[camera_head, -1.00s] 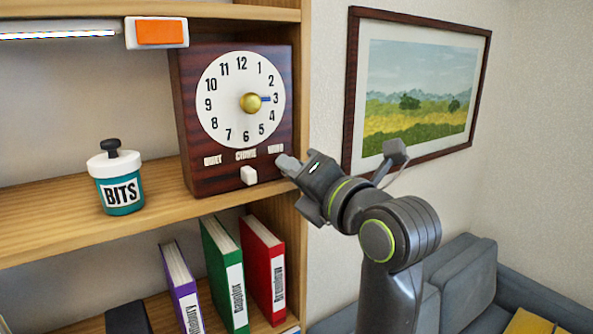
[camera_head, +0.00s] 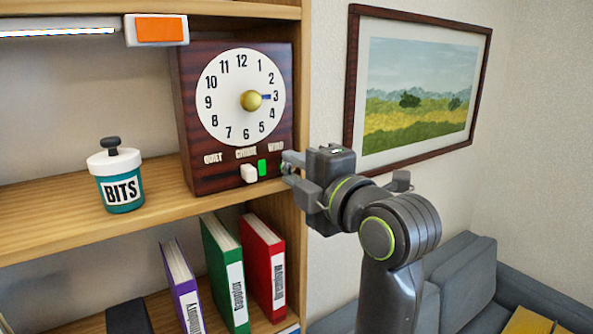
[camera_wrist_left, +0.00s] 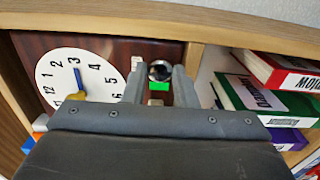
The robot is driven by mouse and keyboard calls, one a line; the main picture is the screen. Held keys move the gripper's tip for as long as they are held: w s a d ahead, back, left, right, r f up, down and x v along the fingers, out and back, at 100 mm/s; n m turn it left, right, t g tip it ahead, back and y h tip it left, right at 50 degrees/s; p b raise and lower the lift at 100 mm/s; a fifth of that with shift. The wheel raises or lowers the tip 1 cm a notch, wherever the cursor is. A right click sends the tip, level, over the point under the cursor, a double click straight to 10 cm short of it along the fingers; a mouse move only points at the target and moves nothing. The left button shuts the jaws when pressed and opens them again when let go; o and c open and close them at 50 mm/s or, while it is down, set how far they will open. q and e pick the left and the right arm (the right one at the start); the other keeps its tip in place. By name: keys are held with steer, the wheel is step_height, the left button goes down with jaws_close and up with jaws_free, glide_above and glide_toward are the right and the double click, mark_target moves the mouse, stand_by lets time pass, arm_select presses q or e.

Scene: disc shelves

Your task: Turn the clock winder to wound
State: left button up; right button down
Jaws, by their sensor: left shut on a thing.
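The clock (camera_head: 186,120) is a dark wooden box with a white dial on the shelf, labelled QUIET, CHIME and WIND. A white slider (camera_head: 249,173) sits under CHIME, with a green patch (camera_head: 262,168) beside it; the patch also shows in the left wrist view (camera_wrist_left: 157,87). My left gripper (camera_head: 288,164) is at the clock's lower right, under WIND. In the left wrist view its fingers are shut on the winder (camera_wrist_left: 160,70), a round dark metallic knob. The fingers hide most of the winder in the head view. My right gripper is not in view.
A teal BITS jar (camera_head: 121,193) stands left of the clock. A green binder (camera_head: 224,270) and a red binder (camera_head: 263,262) stand on the shelf below. A framed picture (camera_head: 350,130) hangs on the wall to the right, behind my arm. A grey sofa (camera_head: 470,270) is at lower right.

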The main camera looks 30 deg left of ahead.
arm_select(q)
steer(key=shift+r, duration=0.1)
stand_by(0.3)
steer(key=o, duration=1)
steer(key=shift+s+d+f+b, duration=0.15)
steer(key=shift+d+f+b, duration=0.2)
steer(key=shift+b, duration=0.3)
steer(key=b+v, duration=0.8)
steer(key=b, duration=0.2)
steer(key=b+v, duration=0.8)
steer(key=b, duration=0.2)
steer(key=shift+s+d+r, duration=0.1)
steer(key=shift+d+r, duration=0.1)
steer(key=shift+d, duration=0.1)
